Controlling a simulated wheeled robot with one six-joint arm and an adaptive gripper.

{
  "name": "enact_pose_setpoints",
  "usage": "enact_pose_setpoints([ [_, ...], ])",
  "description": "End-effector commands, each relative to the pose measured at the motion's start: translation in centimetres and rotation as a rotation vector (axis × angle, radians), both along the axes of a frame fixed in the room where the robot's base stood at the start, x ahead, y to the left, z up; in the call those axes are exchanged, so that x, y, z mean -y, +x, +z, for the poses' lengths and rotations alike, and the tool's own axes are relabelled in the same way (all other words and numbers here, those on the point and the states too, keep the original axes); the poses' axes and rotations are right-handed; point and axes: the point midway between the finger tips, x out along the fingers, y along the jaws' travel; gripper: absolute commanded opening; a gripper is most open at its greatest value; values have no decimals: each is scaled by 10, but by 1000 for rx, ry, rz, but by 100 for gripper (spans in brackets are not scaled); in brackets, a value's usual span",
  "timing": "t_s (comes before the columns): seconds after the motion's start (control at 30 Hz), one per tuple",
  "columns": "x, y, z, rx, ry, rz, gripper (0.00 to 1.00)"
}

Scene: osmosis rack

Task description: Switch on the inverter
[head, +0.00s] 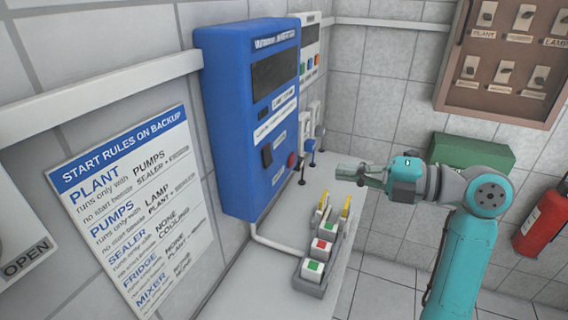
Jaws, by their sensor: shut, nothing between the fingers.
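Which way the rocker is set cannot be made out. My gripper (345,172) is shut and empty. It is to the right of the inverter's front, at about the height of the switch and apart from it, pointing left.
Small levers (311,150) stand behind the inverter. A brown switch panel (505,60), a green box (472,151) and a fire extinguisher (541,222) are on the right. A rules sign (130,205) hangs left.

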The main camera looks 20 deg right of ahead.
Motion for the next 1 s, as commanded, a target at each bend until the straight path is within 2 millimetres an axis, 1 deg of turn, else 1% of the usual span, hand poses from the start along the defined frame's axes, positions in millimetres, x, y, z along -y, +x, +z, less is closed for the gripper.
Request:
enact_pose_setpoints([
  [0.17,-7,6,-1,0,1,1,0],
  [0.27,-17,15,-3,-1,1,4,0],
  [0.7,-73,72,-13,-1,1,4,0],
  [0.9,-91,90,-16,-1,1,1,0],
  [1.0,-96,95,-16,-1,1,2,0],
])
